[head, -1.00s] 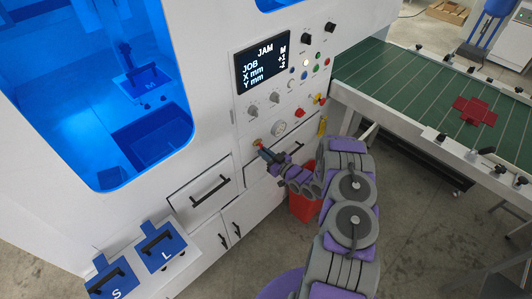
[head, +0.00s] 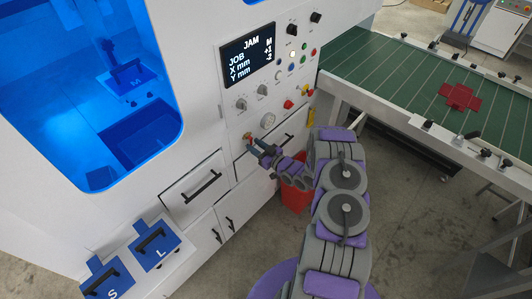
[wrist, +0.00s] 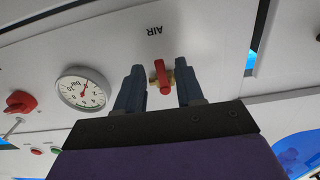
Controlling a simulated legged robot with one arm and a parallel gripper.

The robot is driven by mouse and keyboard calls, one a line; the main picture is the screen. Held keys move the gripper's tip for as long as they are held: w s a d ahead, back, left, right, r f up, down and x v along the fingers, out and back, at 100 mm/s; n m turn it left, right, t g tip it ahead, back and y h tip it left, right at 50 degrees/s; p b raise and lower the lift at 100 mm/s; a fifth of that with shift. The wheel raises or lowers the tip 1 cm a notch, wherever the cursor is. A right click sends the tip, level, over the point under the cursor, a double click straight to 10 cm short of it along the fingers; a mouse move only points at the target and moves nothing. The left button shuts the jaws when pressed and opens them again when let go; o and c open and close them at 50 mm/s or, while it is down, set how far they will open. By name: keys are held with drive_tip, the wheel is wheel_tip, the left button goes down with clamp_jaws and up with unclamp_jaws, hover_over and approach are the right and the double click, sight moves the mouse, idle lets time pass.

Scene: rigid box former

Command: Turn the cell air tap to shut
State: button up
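The air tap (wrist: 164,76) has a red bar handle on a brass body, under an upside-down AIR label (wrist: 155,31) in the wrist view. Its handle runs roughly up and down in that picture, along the fingers. My gripper (wrist: 160,86) is open, with one dark blue finger on each side of the handle. A gap shows between the handle and each finger. In the head view my gripper (head: 256,142) is at the tap (head: 247,136) on the machine's white front, and the fingers partly hide it.
A pressure gauge (wrist: 84,92) and a red knob (wrist: 21,102) sit beside the tap on the panel. The screen (head: 248,58) reads JAM. Drawer handles (head: 203,186) stick out below. A red bin (head: 296,192) stands under my arm, and a green conveyor (head: 400,82) is at right.

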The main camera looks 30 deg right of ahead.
drive_tip(key=p+v, duration=0.1)
drive_tip(key=v, duration=1.6)
drive_tip(key=shift+w, duration=0.1)
drive_tip(key=w+d+r+n+g+h, duration=0.1)
drive_tip(key=w+d+r+g+h, duration=0.5)
drive_tip(key=d+r+g, duration=0.15)
drive_tip(key=s+a+r+m+g+h, duration=0.25)
drive_tip(key=s+r+g+h, duration=0.2)
drive_tip(key=r, duration=0.85)
drive_tip(key=s+a+r+m+g+y, duration=0.1)
drive_tip(key=s+a+r, duration=0.5)
drive_tip(key=s+a, duration=0.8)
drive_tip(key=s+a+r+m+g+y, duration=0.1)
drive_tip(key=s+a+r+g+y, duration=0.2)
drive_tip(key=s+a, duration=1.1)
drive_tip(key=s+r+g, duration=0.2)
drive_tip(key=s+r, duration=0.2)
drive_tip(key=s, duration=0.1)
drive_tip(key=shift+s+r+g, duration=0.15)
drive_tip(key=shift+s+g, duration=0.15)
drive_tip(key=shift+g, duration=0.1)
